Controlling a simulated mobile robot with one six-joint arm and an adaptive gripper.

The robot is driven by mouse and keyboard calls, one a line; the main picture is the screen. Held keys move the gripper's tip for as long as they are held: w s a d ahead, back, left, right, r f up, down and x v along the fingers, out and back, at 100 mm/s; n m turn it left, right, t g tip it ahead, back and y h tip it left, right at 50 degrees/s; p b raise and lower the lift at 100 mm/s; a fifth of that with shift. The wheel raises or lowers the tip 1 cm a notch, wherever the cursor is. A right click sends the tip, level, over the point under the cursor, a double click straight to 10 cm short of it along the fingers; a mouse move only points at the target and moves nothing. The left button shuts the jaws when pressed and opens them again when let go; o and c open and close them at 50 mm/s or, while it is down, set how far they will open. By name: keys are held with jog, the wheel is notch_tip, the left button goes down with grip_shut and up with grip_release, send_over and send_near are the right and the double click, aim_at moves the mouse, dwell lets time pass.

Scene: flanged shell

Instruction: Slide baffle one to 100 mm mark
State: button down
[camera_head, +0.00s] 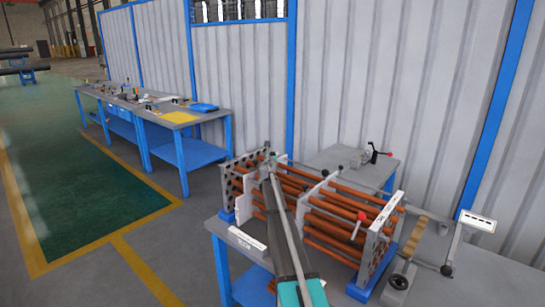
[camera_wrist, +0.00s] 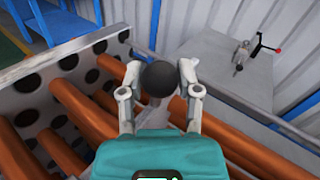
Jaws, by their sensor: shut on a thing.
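My gripper (camera_head: 268,158) is at the top of the tube bundle, beside the perforated plate at its left end (camera_head: 229,182). In the wrist view its two fingers (camera_wrist: 160,82) are shut on a black ball knob (camera_wrist: 160,77), one finger on each side. Orange-brown tubes (camera_head: 340,207) run between upright plates. A pale plate (camera_head: 311,193) stands mid-bundle and another perforated plate (camera_head: 374,250) stands at the right end. I cannot tell which plate is baffle one, nor read any 100 mm mark.
A red-knobbed lever (camera_head: 361,216) stands near the right end plate. A white label (camera_head: 247,240) lies along the front left. A handwheel (camera_head: 400,281) and a wooden-handled tool (camera_head: 413,236) are at the right. A grey table with a small clamp (camera_head: 372,153) is behind.

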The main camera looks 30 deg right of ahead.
jog(key=s+d, duration=0.2)
jog(key=s, duration=0.4)
jog(key=shift+s+d, duration=0.15)
jog(key=shift+c, duration=1.5)
grip_release()
jog(key=v, duration=1.2)
